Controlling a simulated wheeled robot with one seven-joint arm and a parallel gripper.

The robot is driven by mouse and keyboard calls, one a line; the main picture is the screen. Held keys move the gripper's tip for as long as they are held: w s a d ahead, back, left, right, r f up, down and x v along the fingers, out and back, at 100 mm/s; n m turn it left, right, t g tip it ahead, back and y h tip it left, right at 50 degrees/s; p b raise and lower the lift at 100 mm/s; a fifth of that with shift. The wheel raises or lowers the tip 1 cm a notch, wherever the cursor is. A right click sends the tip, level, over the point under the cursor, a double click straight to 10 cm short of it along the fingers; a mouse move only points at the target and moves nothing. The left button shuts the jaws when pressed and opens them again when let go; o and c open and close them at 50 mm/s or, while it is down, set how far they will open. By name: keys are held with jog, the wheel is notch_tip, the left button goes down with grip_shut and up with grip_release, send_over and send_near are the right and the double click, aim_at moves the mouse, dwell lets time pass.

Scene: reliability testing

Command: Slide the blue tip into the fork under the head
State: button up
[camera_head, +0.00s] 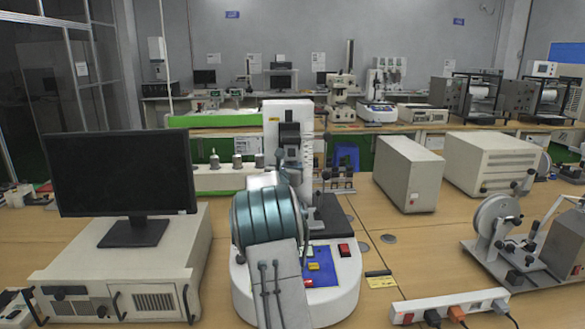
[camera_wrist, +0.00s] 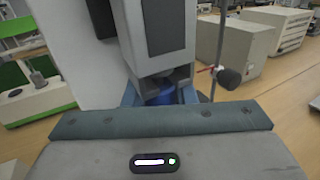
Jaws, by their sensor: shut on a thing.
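My gripper (camera_wrist: 160,123) fills the lower part of the wrist view; its fingertips are mostly hidden beyond its teal front edge. It is shut on the piece with the blue tip (camera_wrist: 163,95), of which only a dark blue part shows. The grey head (camera_wrist: 162,35) of the tester stands straight in front, with the two prongs of the fork (camera_wrist: 183,76) at its lower end. The blue shows low between and behind the prongs; I cannot tell how deep it sits. In the head view, the tester's white column (camera_head: 290,110) rises behind my arm, which hides the gripper and fork.
A monitor (camera_head: 122,175) on a beige unit (camera_head: 185,250) stands left of the tester. A power strip (camera_head: 445,304) and a reel device (camera_head: 495,225) are at right. Beige boxes (camera_head: 408,175) stand behind. A thin post with a dark knob (camera_wrist: 229,76) is close right of the head.

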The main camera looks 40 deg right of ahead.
jog(key=o, duration=1.1)
jog(key=shift+c, duration=0.2)
jog(key=b+v, duration=0.3)
jog(key=v, duration=1.1)
jog(key=s+a+f+m+g+y, duration=0.3)
jog(key=s+a+m, duration=0.2)
jog(key=s+m, duration=0.25)
jog(key=s+a+f+m+g+y, duration=0.2)
jog(key=s+a+f+m+g, duration=0.1)
jog(key=s+a+m, duration=0.5)
jog(key=s+a+f+m+y+p, duration=0.1)
jog(key=s+a+f+m+y, duration=0.2)
jog(key=s+a, duration=0.5)
jog(key=s+a+f+m+g+y+p, duration=0.1)
jog(key=s+a+f+m+y, duration=0.3)
jog(key=s+a, duration=0.5)
jog(key=a+m+y, duration=0.2)
jog(key=y, duration=0.1)
jog(key=shift+s, duration=0.15)
jog(key=shift+a+m, duration=0.1)
jog(key=shift+m, duration=0.15)
